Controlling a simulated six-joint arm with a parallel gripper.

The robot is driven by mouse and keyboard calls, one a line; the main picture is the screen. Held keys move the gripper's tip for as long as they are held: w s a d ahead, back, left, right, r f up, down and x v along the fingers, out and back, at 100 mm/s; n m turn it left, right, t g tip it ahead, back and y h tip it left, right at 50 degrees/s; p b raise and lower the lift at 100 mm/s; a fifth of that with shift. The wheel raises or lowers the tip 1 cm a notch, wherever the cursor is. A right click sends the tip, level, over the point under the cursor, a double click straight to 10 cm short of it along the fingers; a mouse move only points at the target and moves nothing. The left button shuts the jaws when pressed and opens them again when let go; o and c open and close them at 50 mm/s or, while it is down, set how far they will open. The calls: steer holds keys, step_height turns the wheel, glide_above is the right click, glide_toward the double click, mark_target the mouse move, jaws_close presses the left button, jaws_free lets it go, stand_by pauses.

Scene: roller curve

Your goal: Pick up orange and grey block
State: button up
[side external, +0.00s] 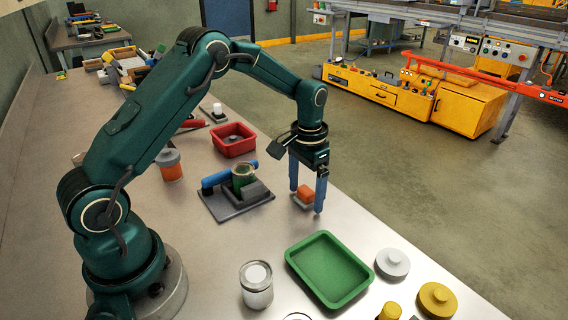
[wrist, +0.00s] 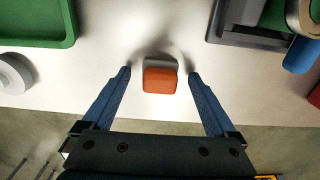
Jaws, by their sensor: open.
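The orange and grey block (side external: 304,194) sits on the metal table near its right edge in the side view. Its orange part lies over a grey part. In the wrist view the block (wrist: 160,77) is centred between the fingertips, with the orange face nearest and grey behind it. My gripper (side external: 307,200) is open, pointing down, with one blue finger on each side of the block. In the wrist view my gripper (wrist: 160,73) shows a gap between each fingertip and the block. I cannot tell the exact height of the fingertips above the table.
A green tray (side external: 329,270) lies in front of the block, and a grey fixture (side external: 226,205) with a blue cylinder (side external: 222,178) stands to its left. A red bin (side external: 233,141) is farther back. Round grey (side external: 392,263) and yellow (side external: 437,299) lids lie right of the tray. The table edge is close.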

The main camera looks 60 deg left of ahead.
mark_target(307, 189)
steer(key=shift+f, duration=0.15)
steer(key=c, duration=1.4)
steer(key=shift+c, duration=0.2)
step_height(307, 189, up, 4)
steer(key=shift+r, duration=0.15)
steer(key=s+a+r, duration=0.6)
steer(key=a, duration=0.3)
steer(key=shift+s+a+r, duration=0.3)
steer(key=shift+a+r, duration=0.05)
steer(key=shift+r, duration=0.05)
